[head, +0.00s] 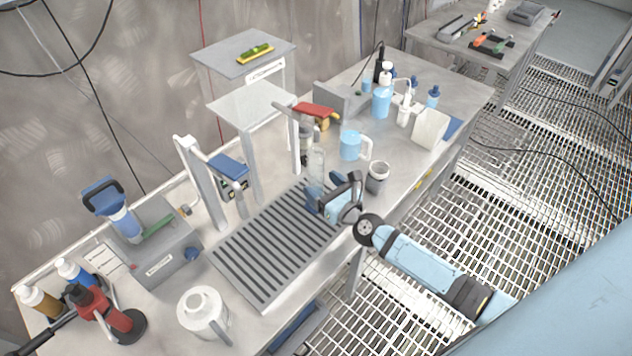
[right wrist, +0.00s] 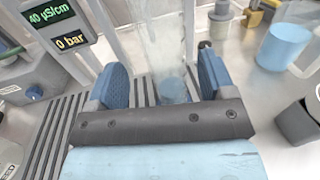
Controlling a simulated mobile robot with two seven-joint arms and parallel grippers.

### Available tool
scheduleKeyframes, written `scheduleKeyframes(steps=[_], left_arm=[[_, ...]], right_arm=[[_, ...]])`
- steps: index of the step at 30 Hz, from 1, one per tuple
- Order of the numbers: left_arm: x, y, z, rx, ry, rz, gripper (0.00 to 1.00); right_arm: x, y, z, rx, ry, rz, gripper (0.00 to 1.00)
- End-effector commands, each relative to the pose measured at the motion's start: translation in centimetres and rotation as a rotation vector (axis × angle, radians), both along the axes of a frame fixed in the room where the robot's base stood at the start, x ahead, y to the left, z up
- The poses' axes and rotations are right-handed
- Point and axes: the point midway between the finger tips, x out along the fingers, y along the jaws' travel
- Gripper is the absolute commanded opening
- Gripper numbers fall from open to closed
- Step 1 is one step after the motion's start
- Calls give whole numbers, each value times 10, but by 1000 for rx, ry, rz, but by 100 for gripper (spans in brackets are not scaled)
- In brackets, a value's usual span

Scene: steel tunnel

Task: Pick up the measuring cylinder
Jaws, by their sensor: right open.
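The measuring cylinder (head: 316,165) is a tall clear cylinder standing upright at the far end of the slatted drain grate (head: 265,247). In the right wrist view the cylinder (right wrist: 163,40) rises straight ahead, and its bluish lower part shows between my fingers. My right gripper (head: 328,188) is low over the grate beside the cylinder's lower part. In the right wrist view my gripper (right wrist: 162,75) is open, with one blue finger pad on each side of the cylinder. The cylinder's foot is partly hidden by the gripper.
A light-blue jug (head: 351,146) and a grey cup (head: 377,178) stand close right of the cylinder. A white stand (head: 255,107) and a red-handled item (head: 315,112) are behind. A white jug (head: 203,313) stands at the front. The grate's near part is clear.

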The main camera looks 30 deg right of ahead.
Motion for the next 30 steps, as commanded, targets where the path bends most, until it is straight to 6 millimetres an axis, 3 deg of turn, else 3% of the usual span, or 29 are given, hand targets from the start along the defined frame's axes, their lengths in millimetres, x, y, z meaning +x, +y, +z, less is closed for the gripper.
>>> scheduleKeyframes(steps=[12,20,23,27,30], left_arm=[[1,1,6,1,-1,0,43],[1,1,6,1,-1,0,43],[1,1,6,1,-1,0,43],[0,1,6,1,-1,-1,43],[0,0,6,1,-1,-1,43]], right_arm=[[50,4,3,1,-1,0,76],[53,4,2,0,1,1,76],[53,4,2,0,1,0,58],[53,4,2,0,0,0,25],[53,4,2,0,0,0,15]])
